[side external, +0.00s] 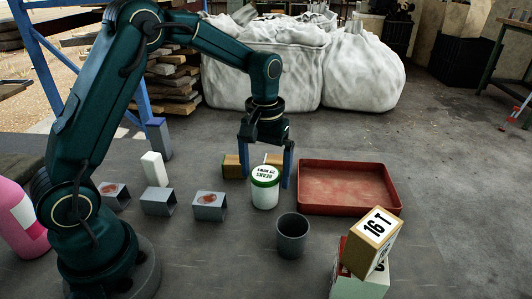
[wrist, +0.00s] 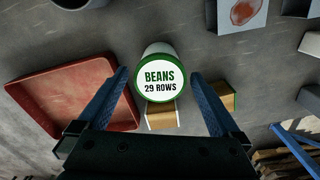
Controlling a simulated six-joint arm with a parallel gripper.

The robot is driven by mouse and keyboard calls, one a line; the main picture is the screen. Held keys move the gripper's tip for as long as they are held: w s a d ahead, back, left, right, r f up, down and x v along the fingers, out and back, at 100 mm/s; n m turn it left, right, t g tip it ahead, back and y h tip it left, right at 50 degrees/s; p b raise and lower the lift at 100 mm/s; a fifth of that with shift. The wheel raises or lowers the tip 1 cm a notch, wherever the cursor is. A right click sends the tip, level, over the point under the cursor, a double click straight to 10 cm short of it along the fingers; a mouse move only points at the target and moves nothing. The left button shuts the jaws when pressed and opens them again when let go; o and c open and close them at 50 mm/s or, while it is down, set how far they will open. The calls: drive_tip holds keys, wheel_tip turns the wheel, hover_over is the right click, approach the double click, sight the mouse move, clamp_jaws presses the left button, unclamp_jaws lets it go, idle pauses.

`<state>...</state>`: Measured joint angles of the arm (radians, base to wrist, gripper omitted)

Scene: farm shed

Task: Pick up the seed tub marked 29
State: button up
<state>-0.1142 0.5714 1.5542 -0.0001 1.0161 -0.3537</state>
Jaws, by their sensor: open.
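The seed tub (side external: 265,193) is white with a green rim and stands upright on the grey floor. In the wrist view its lid (wrist: 160,79) reads "BEANS 29 ROWS". My gripper (side external: 266,183) is open, pointing down, with its blue fingers behind and around the tub in the side view. In the wrist view the tub's lid lies beyond and between the two fingertips (wrist: 158,78). I cannot tell whether either finger touches it.
A red tray (side external: 300,207) lies to the right. A grey cup (side external: 291,238) stands in front. Wooden blocks (side external: 232,167) sit behind the tub. Grey boxes (side external: 209,206) stand at left. A box marked "16 T" (side external: 371,240) rests tilted on another at front right.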

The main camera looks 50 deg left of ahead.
drive_tip(key=shift+f, duration=2.05)
drive_tip(key=c, duration=1.4)
drive_tip(key=shift+r, duration=0.1)
drive_tip(key=shift+r, duration=0.1)
